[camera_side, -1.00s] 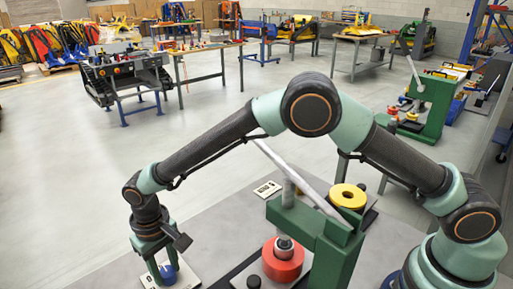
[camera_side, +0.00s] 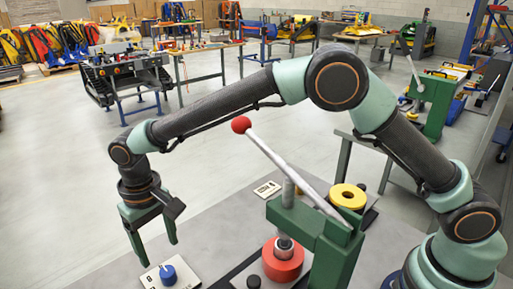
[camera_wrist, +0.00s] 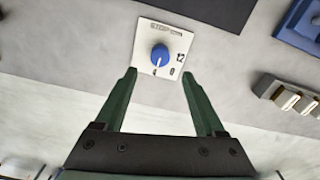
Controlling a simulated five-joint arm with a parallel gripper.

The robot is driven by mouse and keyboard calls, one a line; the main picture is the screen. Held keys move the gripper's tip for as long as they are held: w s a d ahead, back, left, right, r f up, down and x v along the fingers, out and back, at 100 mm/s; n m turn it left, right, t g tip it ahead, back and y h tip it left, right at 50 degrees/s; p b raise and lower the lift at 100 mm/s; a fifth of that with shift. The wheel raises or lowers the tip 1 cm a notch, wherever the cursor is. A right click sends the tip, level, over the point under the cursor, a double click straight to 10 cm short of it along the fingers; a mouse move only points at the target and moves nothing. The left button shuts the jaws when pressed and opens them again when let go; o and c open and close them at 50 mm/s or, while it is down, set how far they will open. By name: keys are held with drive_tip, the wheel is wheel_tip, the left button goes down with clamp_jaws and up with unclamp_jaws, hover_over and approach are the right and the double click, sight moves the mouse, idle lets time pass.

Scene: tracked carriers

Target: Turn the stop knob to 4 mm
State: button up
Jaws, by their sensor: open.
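The blue stop knob (camera_side: 168,273) sits on a white plate (camera_side: 186,277) at the front edge of the grey table. In the wrist view the knob (camera_wrist: 160,54) shows a short pale mark on its lower side, which appears to point toward the 4 on the plate (camera_wrist: 145,36). The mark is small, so its exact angle is hard to tell. My gripper (camera_side: 158,253) is open and empty above the knob, apart from it. In the wrist view the two green fingers of my gripper (camera_wrist: 158,72) stand wide apart below the knob.
A green press (camera_side: 310,228) with a red-balled lever (camera_side: 241,125) stands right of the knob. A red cylinder (camera_side: 283,262) sits under it, and yellow rings (camera_side: 348,196) stand behind. Another small plate (camera_side: 267,188) lies farther back. Table between knob and press is partly clear.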

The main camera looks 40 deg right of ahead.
drive_tip(key=shift+r, duration=2.25)
